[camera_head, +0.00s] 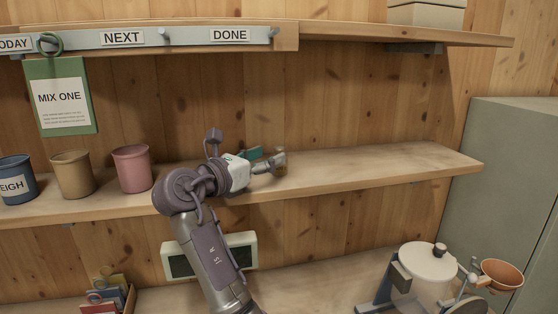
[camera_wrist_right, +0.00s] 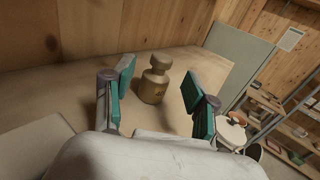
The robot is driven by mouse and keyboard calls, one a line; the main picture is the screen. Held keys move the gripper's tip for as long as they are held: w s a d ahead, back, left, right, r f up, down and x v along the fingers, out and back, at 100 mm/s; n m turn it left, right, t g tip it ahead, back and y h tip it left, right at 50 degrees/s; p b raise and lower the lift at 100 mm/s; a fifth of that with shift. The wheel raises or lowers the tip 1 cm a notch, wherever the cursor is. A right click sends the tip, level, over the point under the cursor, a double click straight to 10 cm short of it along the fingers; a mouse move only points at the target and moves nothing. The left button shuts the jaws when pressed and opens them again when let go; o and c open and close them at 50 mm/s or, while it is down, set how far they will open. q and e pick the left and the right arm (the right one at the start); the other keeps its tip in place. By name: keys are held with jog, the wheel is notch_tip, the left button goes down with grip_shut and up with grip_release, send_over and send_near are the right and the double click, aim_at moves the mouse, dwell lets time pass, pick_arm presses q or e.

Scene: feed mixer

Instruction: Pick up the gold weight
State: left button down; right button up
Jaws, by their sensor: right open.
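The gold weight (camera_wrist_right: 153,88), a squat cylinder with a knob on top, stands upright on the wooden shelf in the right wrist view. My right gripper (camera_wrist_right: 158,83) is open, with one teal-padded finger on each side of the view of the weight. Gaps show between the weight and both fingers. In the head view my right gripper (camera_head: 268,160) is low over the middle shelf, and the weight is hardly to be made out at its fingers. My left gripper is not in view.
The middle shelf (camera_head: 400,166) is clear to the right. A pink cup (camera_head: 132,169), a tan cup (camera_head: 73,175) and a blue cup (camera_head: 16,180) stand at its left. Below are a white mixer (camera_head: 429,266) and an orange bowl (camera_head: 502,274). A grey-green cabinet (camera_head: 515,190) stands right.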

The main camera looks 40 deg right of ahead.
aim_at(275, 153)
jog(key=d, duration=0.3)
jog(key=d+p, duration=0.1)
jog(key=d, duration=0.1)
jog(key=shift+w+d, duration=0.1)
jog(key=shift+w, duration=0.2)
jog(key=shift+a, duration=0.2)
jog(key=shift+c, duration=1.2)
grip_shut()
